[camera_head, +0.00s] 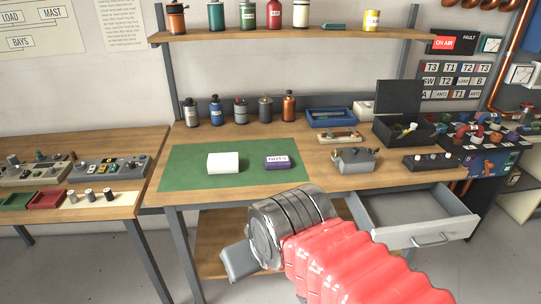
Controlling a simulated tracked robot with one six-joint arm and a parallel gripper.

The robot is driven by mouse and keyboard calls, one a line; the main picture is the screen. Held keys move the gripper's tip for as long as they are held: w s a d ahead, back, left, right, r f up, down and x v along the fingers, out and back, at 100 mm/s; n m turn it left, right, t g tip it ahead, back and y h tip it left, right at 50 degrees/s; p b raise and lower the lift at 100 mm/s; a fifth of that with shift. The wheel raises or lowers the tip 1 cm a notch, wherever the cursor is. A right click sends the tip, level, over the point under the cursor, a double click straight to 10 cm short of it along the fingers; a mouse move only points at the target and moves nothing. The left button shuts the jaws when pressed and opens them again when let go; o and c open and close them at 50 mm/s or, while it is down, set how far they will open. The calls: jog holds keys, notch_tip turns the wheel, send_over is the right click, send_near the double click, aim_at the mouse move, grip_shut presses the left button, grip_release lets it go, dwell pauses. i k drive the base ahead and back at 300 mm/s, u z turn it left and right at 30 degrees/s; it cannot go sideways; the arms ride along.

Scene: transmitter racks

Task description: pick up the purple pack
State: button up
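The purple pack (277,162) is a small box with a white label on top. It lies on the right part of the green mat (190,178) on the workbench. A white box (223,163) lies on the same mat to its left, apart from it. My gripper (238,262) is low in front of the bench edge, nearer to me than the pack and not touching it. Its fingers are mostly hidden behind the metal wrist, so I cannot tell how far they are open.
A grey metal device (355,160) stands right of the mat. An open drawer (415,222) juts out at the right front. Bottles stand behind the mat, and a shelf (290,36) runs above. A dark open case (405,130) is at the back right. The mat's middle is clear.

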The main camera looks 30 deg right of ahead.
aim_at(273, 162)
jog(key=z, duration=0.1)
jog(key=i, duration=1.35)
jog(key=z, duration=0.1)
